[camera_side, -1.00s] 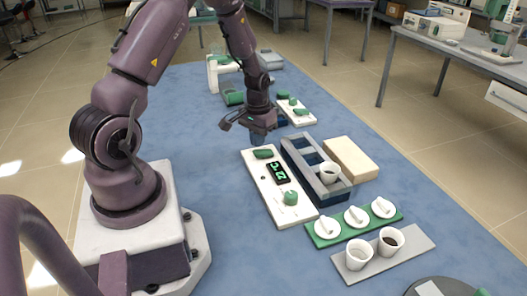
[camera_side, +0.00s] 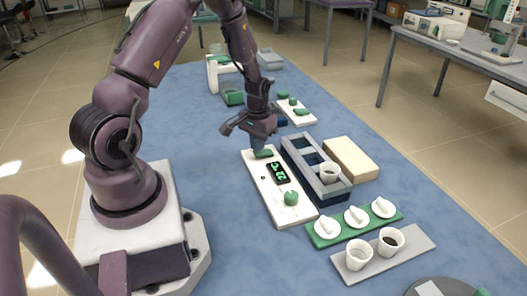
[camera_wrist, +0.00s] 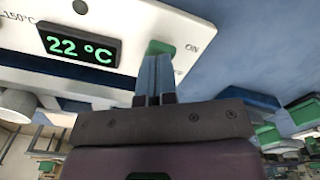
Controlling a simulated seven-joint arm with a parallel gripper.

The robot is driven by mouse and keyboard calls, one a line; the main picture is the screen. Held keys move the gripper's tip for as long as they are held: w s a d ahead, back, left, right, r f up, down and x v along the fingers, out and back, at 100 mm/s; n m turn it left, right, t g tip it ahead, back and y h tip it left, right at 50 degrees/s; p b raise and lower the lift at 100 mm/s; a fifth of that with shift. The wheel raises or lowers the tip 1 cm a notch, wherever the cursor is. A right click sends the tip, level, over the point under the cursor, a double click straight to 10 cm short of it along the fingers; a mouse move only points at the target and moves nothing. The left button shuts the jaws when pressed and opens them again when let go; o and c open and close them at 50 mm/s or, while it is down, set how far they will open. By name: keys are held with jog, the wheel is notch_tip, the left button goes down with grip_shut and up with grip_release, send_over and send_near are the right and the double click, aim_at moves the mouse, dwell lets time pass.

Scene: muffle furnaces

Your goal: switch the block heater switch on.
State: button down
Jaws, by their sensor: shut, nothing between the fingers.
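The block heater is a long white panel (camera_side: 266,190) with a dark display (camera_side: 278,173), a green switch (camera_side: 264,154) at its far end and a green knob (camera_side: 291,198) nearer the camera. In the wrist view the display (camera_wrist: 80,46) reads 22 °C. The green switch (camera_wrist: 160,47) lies beside the ON label, with another label below partly hidden by the fingers. My gripper (camera_side: 258,147) is shut and empty, pointing down at the switch. In the wrist view its blue fingertips (camera_wrist: 154,60) overlap the switch's lower edge; I cannot tell whether they touch.
A dark rack (camera_side: 316,172) holding a white cup stands just right of the panel, with a cream block (camera_side: 351,158) beyond. A green strip with white-lidded crucibles (camera_side: 356,216) and a grey tray (camera_side: 418,242) with two cups lie nearer. Blue table is clear left of the panel.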

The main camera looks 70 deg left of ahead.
jog(key=shift+f, duration=0.6)
jog(key=shift+r, duration=3.55)
jog(key=s+d+r+m+t, duration=0.2)
jog(key=s+d+r, duration=0.3)
jog(key=d+r, duration=0.6)
jog(key=s+d+r+m+t, duration=0.3)
jog(key=s+d+r, duration=0.3)
jog(key=d+r, duration=0.5)
notch_tip(320, 180, up, 2)
jog(key=shift+s+d+r+m+t, duration=0.2)
jog(key=shift+s+d+m+t, duration=0.1)
jog(key=shift+m, duration=0.2)
